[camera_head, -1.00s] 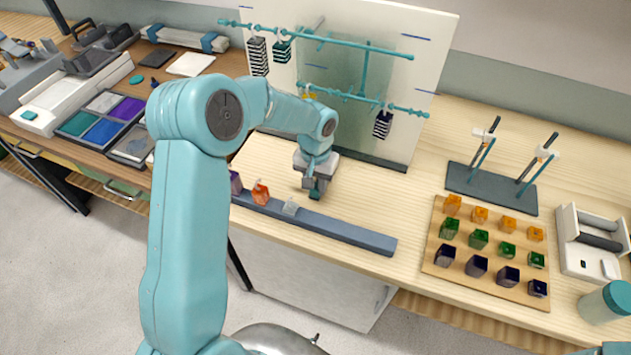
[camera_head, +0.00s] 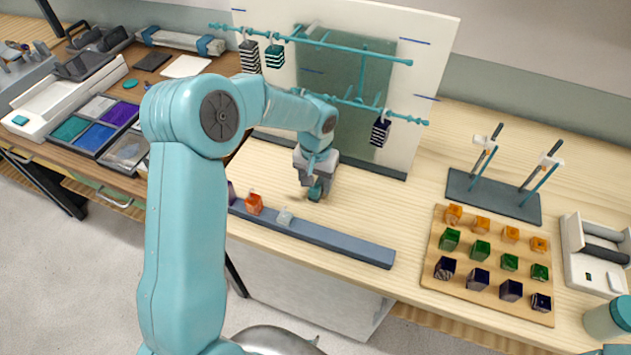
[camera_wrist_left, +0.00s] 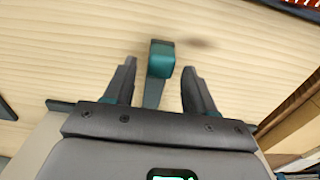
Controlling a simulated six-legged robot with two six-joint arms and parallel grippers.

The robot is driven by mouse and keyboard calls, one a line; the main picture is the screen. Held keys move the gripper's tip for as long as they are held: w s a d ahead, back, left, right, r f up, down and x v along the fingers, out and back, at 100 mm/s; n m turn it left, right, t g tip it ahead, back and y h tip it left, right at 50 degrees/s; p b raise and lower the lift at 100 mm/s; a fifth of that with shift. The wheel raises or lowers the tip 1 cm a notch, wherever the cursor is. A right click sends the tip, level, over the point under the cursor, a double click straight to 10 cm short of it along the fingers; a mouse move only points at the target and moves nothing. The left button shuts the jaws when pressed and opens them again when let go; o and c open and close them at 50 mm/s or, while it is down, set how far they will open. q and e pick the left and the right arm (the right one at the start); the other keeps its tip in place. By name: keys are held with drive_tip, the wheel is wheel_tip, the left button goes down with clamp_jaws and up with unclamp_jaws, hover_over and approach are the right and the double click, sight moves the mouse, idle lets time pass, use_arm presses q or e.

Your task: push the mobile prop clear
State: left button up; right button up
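My left gripper (camera_head: 316,192) points down at the wooden bench in front of the white board. In the left wrist view the gripper (camera_wrist_left: 160,88) has its two dark fingers spread apart. A teal block with a narrow grey-teal strip, perhaps the prop (camera_wrist_left: 160,60), shows between and just beyond the fingertips; I see a gap on either side, and contact cannot be told. My forearm hides part of the lower rod. My right gripper is out of view.
A blue-grey rail (camera_head: 340,240) with small glass prisms lies along the bench's front edge. A wooden board of coloured cubes (camera_head: 490,265) and a dark stand (camera_head: 493,196) are to the right. Bare bench lies between rail and board.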

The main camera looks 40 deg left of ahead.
use_arm(q)
drive_tip(key=shift+s, duration=0.2)
drive_tip(key=shift+r, duration=0.15)
wheel_tip(320, 180, up, 16)
drive_tip(key=b, duration=0.1)
drive_tip(key=shift+w, duration=0.1)
idle(0.5)
drive_tip(key=shift+s, duration=0.2)
